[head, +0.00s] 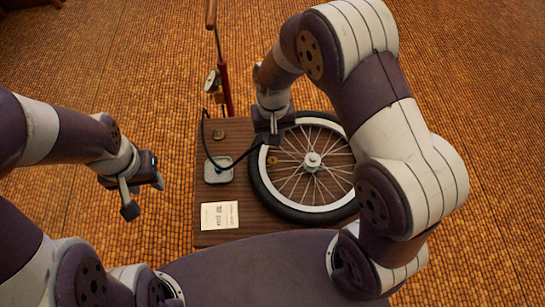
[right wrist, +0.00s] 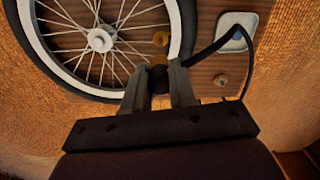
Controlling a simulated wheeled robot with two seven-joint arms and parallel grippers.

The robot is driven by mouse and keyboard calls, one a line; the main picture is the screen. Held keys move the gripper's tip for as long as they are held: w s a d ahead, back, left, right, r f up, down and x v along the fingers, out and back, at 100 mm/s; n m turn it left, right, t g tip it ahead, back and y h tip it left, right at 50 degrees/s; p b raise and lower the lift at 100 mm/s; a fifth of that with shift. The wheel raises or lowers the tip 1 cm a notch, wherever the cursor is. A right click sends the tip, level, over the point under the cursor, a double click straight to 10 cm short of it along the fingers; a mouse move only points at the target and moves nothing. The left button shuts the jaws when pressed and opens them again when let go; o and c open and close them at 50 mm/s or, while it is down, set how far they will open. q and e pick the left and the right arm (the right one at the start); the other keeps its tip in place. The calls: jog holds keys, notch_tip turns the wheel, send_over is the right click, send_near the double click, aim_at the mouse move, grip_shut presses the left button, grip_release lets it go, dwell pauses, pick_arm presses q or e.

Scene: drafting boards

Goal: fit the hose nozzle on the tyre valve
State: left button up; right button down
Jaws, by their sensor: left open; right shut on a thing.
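The spoked wheel with its black tyre (head: 257,190) and pale rim lies flat on a wooden board. My right gripper (head: 273,138) is over the tyre's upper left edge. In the right wrist view it (right wrist: 158,82) is shut on the dark hose nozzle (right wrist: 158,76). The black hose (head: 204,140) loops from the nozzle over the board's left side. My left gripper (head: 143,194) is open and empty, left of the board.
A red pump (head: 226,90) with a round gauge (head: 212,82) stands behind the board (head: 232,235). On the board's left side are a small round knob-like piece (head: 218,134), a pale square dish (head: 210,177) and a printed card (head: 220,216). The floor around is clear.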

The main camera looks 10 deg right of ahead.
jog(key=shift+f, duration=0.1)
jog(key=b, duration=0.3)
send_over(272, 157)
notch_tip(272, 157, down, 5)
jog(key=shift+s, duration=0.1)
jog(key=shift+f, duration=0.3)
jog(key=shift+f+b, duration=0.45)
jog(key=shift+f, duration=0.85)
jog(key=c, duration=0.8)
grip_release()
jog(key=shift+c, duration=0.2)
notch_tip(272, 157, up, 13)
jog(key=p, duration=0.4)
jog(key=shift+f, duration=0.15)
